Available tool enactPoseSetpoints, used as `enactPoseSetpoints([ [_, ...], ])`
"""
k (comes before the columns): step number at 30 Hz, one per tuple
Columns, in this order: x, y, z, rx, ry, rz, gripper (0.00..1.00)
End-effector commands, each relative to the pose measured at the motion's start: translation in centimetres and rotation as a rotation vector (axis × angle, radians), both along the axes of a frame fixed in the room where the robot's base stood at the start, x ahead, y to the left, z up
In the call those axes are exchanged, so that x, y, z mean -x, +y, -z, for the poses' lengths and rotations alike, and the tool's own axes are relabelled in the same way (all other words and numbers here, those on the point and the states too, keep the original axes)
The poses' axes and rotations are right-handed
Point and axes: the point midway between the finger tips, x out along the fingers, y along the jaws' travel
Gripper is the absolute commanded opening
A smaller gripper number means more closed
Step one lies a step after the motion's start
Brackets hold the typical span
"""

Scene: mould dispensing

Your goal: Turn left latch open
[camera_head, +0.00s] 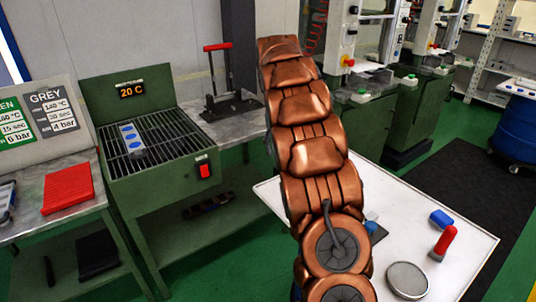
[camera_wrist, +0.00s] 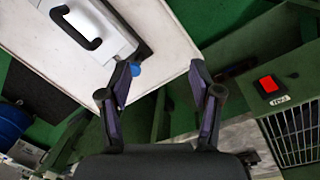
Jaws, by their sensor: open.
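In the wrist view a light grey box-like piece (camera_wrist: 112,30) with a black handle (camera_wrist: 75,30) lies on the white table (camera_wrist: 165,35). A dark bar runs along its right side, and a small blue round part (camera_wrist: 135,69) shows at its lower end, near my left finger. I cannot tell for sure which part is the left latch. My gripper (camera_wrist: 161,72) is open and empty, its fingers apart over the table edge. In the head view my arm hides the gripper and most of this piece; a small blue part (camera_head: 371,216) shows beside the arm.
The white table (camera_head: 470,232) also holds a blue block (camera_head: 441,219), a red-handled tool (camera_head: 445,241) and a round grey disc (camera_head: 408,279). A green grill bench (camera_head: 155,190) with a red switch (camera_head: 204,171) stands left. A red-handled press (camera_head: 218,75) stands behind.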

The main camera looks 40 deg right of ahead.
Motion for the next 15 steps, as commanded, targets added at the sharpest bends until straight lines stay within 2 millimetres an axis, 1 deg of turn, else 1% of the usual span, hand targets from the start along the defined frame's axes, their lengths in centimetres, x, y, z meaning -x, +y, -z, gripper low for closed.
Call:
enactPoseSetpoints([
  [3,0.6,1.3,-0.6,0.0,0.006,-0.014,0.64],
  [15,3.1,5.5,-2.4,-0.003,0.017,-0.057,0.64],
])
